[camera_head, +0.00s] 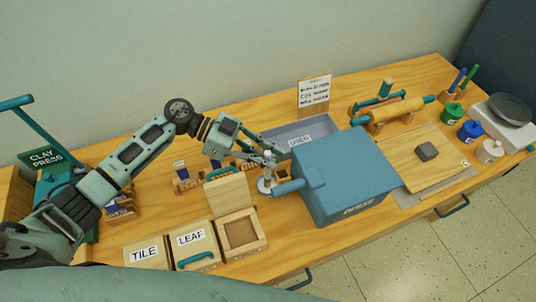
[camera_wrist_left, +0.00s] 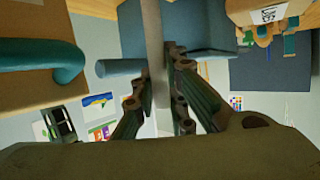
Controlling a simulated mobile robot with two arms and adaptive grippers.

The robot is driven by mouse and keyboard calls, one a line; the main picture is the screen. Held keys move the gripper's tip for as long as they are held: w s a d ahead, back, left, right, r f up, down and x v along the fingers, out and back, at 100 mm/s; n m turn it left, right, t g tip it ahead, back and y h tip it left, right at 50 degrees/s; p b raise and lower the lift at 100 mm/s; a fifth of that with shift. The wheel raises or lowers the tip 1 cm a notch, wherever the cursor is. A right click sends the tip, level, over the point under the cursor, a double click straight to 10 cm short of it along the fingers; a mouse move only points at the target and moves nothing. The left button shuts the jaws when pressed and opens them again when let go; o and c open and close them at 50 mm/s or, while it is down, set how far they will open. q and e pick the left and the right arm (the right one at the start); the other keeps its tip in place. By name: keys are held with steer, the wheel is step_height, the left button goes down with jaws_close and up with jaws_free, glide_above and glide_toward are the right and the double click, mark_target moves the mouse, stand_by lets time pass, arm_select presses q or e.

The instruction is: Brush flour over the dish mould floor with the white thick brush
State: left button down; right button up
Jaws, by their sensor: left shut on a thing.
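My left gripper (camera_head: 256,161) reaches in from the left, above the table behind the open mould. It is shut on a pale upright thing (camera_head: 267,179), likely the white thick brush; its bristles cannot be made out. In the left wrist view, the pale shaft (camera_wrist_left: 153,40) runs between the fingers of my left gripper (camera_wrist_left: 161,75). An open wooden mould (camera_head: 261,242) with a brown floor stands in front, apart from the gripper; I take it as the dish mould. Its lid (camera_head: 232,197) is tipped up behind it. I cannot make out flour. My right gripper is out of view.
A big blue box (camera_head: 345,175) with a side cylinder stands close right of the gripper. Wooden TILE (camera_head: 145,252) and LEAF (camera_head: 191,239) moulds stand left of the open one. A grey USED tray (camera_head: 281,133) lies behind. The clay press (camera_head: 48,180) stands left.

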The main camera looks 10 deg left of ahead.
arm_select(q)
steer(key=shift+w+r+p, duration=0.1)
steer(key=shift+r+p, duration=2.95)
steer(key=shift+r, duration=0.3)
steer(key=shift+f, duration=0.1)
